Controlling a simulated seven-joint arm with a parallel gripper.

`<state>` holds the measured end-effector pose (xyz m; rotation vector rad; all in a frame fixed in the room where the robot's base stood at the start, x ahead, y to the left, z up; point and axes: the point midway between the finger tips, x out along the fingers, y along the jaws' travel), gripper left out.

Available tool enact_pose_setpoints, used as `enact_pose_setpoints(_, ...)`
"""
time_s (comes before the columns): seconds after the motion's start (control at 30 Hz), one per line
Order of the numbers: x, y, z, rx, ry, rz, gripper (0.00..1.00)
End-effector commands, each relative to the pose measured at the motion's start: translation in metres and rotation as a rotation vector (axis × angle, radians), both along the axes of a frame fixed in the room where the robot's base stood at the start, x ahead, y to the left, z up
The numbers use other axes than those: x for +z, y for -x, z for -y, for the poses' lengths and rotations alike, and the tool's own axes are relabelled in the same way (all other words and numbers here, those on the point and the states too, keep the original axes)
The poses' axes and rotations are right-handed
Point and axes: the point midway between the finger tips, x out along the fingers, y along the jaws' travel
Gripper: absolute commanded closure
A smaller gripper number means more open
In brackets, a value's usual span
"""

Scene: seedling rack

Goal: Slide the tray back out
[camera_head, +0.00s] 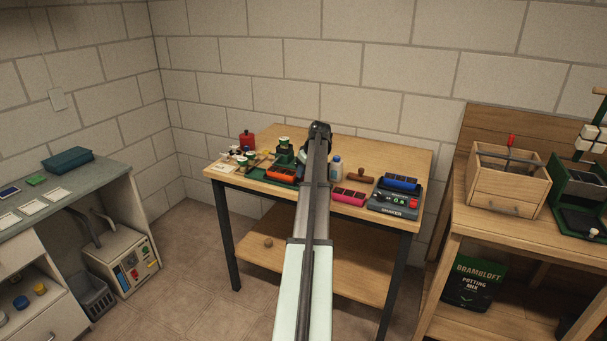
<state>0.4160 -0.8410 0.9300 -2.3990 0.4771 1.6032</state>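My arm reaches up the middle of the picture over the table and ends in a dark joint. My gripper's fingers are not visible, and the arm hides part of the tabletop.
A white bottle with a blue cap (336,168) and a brown handled tool (360,175) stand behind the pink tray. A red container (247,141) and green-topped spools (284,148) are at left. A wooden box (508,180) is on the right bench.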

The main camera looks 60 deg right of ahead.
Motion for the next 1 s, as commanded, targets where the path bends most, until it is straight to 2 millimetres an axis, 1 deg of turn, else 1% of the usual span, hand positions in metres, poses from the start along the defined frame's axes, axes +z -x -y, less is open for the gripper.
enact_pose_setpoints(0.1,-0.0078,-0.0033,0.0013,0.0,0.0,0.0,0.67)
enact_pose_setpoints(0.2,-0.0112,-0.0046,0.0017,0.0,0.0,0.0,0.67)
enact_pose_setpoints(0.5,-0.0123,-0.0048,0.0018,0.0,0.0,0.0,0.67)
enact_pose_setpoints(0.83,-0.0121,-0.0046,0.0018,0.0,0.0,0.0,0.98)
enact_pose_setpoints(0.87,-0.0121,-0.0047,0.0018,0.0,0.0,0.0,1.0)
enact_pose_setpoints(1.0,-0.012,-0.0046,0.0018,0.0,0.0,0.0,1.0)
